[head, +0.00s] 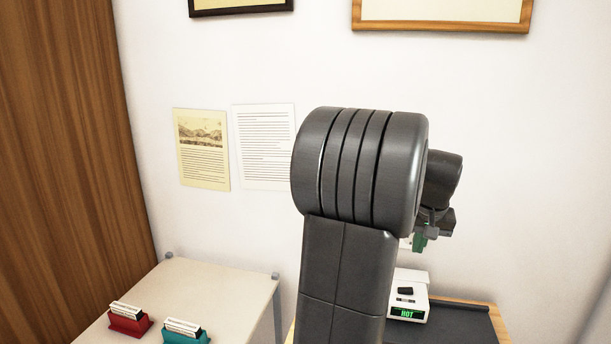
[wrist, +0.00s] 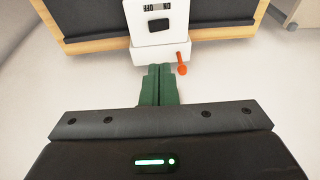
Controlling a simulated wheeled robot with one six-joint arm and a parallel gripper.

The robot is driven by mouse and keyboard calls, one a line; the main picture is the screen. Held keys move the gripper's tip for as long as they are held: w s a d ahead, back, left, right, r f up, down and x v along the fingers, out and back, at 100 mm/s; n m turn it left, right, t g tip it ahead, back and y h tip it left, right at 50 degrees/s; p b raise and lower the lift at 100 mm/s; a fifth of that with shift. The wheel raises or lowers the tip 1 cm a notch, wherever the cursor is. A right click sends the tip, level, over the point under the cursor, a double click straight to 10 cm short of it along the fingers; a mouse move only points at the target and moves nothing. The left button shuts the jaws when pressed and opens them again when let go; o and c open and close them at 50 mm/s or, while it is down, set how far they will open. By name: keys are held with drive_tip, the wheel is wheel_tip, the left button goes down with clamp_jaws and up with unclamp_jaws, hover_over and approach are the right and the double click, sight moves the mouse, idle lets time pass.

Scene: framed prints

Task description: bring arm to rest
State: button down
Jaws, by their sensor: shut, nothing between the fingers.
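My arm stands raised in the middle of the head view, with its large dark joint hiding part of the wall and table behind it. My gripper (head: 420,241) shows only in part at the right of that joint, with a bit of green at its end. In the wrist view the two green fingers of my gripper (wrist: 160,72) are together, with nothing between them. They point toward a white device (wrist: 158,22) with a red-orange lever. Whether they touch it cannot be told from this view.
The white device's display reads HOT in the head view (head: 408,313). It stands on a dark mat (head: 465,322) on a wood-edged table. A pale table (head: 215,290) at left holds red (head: 128,322) and teal (head: 185,334) card holders. Paper sheets and framed prints hang on the wall.

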drive_tip(key=shift+w+a+r+h+p, duration=0.15)
drive_tip(key=shift+a+h+p, duration=0.55)
drive_tip(key=shift+p, duration=2.9)
drive_tip(key=x, duration=0.3)
drive_tip(key=shift+a, duration=0.15)
drive_tip(key=shift+a+y, duration=0.1)
drive_tip(key=shift+y, duration=0.2)
